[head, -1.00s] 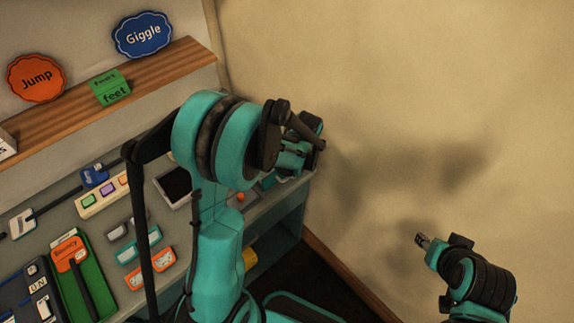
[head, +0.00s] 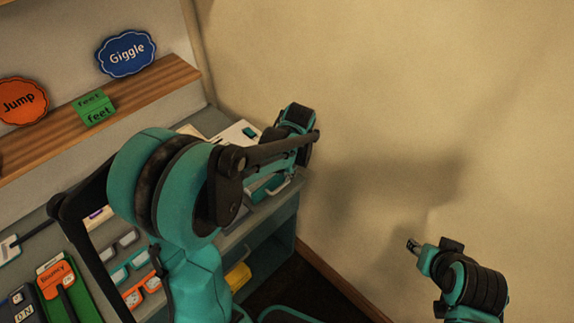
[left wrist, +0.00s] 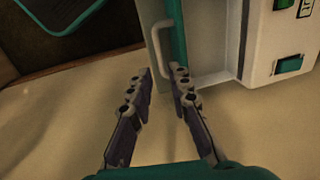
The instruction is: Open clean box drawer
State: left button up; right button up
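The white box (head: 236,134) with a green switch stands at the right end of the counter, partly hidden behind my left arm. Its teal-fronted drawer (head: 268,186) carries a pale handle (head: 272,192). In the left wrist view the box (left wrist: 285,40) fills the upper right, with the pale looped handle (left wrist: 156,45) beside it. My left gripper (left wrist: 160,74) is open, its two fingertips on either side of the handle's lower end; whether they touch it I cannot tell. In the head view my left gripper (head: 286,165) is mostly hidden. My right gripper (head: 412,245) hangs away near the wall, too small to judge.
A wooden shelf (head: 150,82) with signs is above the counter. Several glasses (head: 128,270) and a green case (head: 72,300) lie left of my arm. A yellow item (head: 237,277) is on the lower shelf. The wall (head: 400,110) is close on the right.

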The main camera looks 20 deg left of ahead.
pick_arm(q)
jog(key=shift+s+d+r, duration=0.1)
jog(key=shift+d+r, duration=0.1)
jog(key=shift+r, duration=0.9)
jog(key=shift+d+r, duration=0.2)
jog(key=shift+r, duration=0.9)
jog(key=s+d+f+n+t+h+b, duration=0.1)
jog(key=s+n+t+b, duration=0.1)
jog(key=s, duration=0.5)
jog(key=s+d+f+n+t+b, duration=0.2)
jog(key=s+t+b, duration=0.2)
jog(key=s+b, duration=0.2)
jog(key=shift+s+d+f+h, duration=0.15)
jog(key=shift+s+d+h, duration=0.2)
jog(key=shift+s, duration=0.2)
